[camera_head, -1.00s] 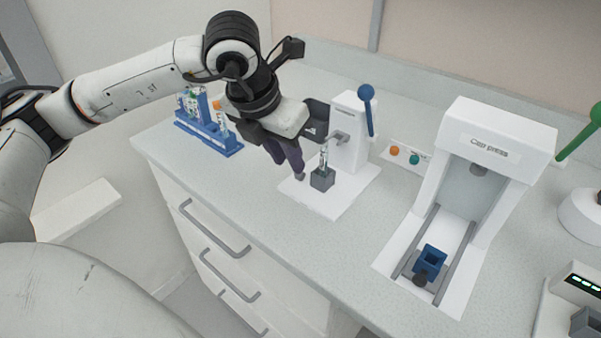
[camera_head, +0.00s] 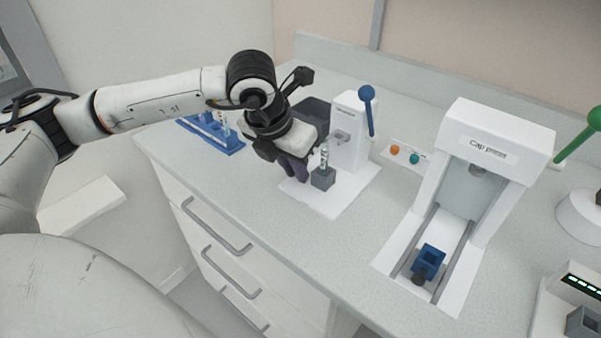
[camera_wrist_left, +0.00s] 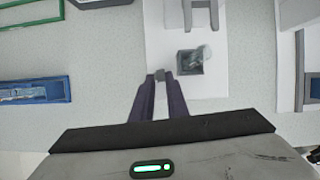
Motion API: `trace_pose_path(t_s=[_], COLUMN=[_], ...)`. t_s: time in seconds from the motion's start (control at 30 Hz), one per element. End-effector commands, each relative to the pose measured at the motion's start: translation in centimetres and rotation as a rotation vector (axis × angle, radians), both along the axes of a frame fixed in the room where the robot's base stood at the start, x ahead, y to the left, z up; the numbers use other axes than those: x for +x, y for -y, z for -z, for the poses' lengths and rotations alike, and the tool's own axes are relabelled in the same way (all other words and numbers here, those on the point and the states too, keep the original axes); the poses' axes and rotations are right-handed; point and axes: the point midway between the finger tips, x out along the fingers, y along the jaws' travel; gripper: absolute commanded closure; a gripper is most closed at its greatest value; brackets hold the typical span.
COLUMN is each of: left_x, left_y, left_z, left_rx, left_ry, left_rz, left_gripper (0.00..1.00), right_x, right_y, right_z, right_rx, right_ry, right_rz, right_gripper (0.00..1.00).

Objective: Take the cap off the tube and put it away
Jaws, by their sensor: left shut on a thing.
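A clear tube (camera_head: 324,158) stands upright in a small grey holder (camera_head: 323,179) on the white base of the blue-levered device. No cap can be made out on its top. The tube (camera_wrist_left: 205,53) and holder (camera_wrist_left: 187,67) also show in the left wrist view. My left gripper (camera_head: 301,178) points down just left of the holder, apart from it. In the left wrist view its dark fingers (camera_wrist_left: 160,80) are shut on a small grey piece (camera_wrist_left: 160,73), likely the cap. Its shape is hard to tell. My right gripper is out of view.
The blue-levered device (camera_head: 350,125) stands behind the tube, with a dark bin (camera_head: 313,113) to its left. A blue rack (camera_head: 222,142) is farther left. A pad (camera_head: 404,154) carries orange and teal discs. The cap press (camera_head: 490,165) is right, with clear counter before it.

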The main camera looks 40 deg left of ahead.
Motion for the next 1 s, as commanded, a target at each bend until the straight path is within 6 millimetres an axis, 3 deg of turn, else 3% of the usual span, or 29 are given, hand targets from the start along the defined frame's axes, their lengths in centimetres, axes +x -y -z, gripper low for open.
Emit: trace_pose_path(t_s=[0.27, 0.63, 1.0], left_x=[0.1, 0.1, 0.0], left_y=[0.0, 0.1, 0.1], left_z=[-1.0, -8.0, -11.5], left_rx=[-0.002, -0.002, 0.0], left_ry=[0.003, 0.005, 0.0], left_rz=[0.001, 0.001, 0.0], left_gripper=[0.95, 0.95, 0.95], right_x=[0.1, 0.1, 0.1], right_y=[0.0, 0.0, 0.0], right_z=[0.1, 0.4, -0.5], right_rx=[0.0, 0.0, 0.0], right_ry=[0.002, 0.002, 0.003], right_rz=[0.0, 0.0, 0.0], right_gripper=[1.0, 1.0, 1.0])
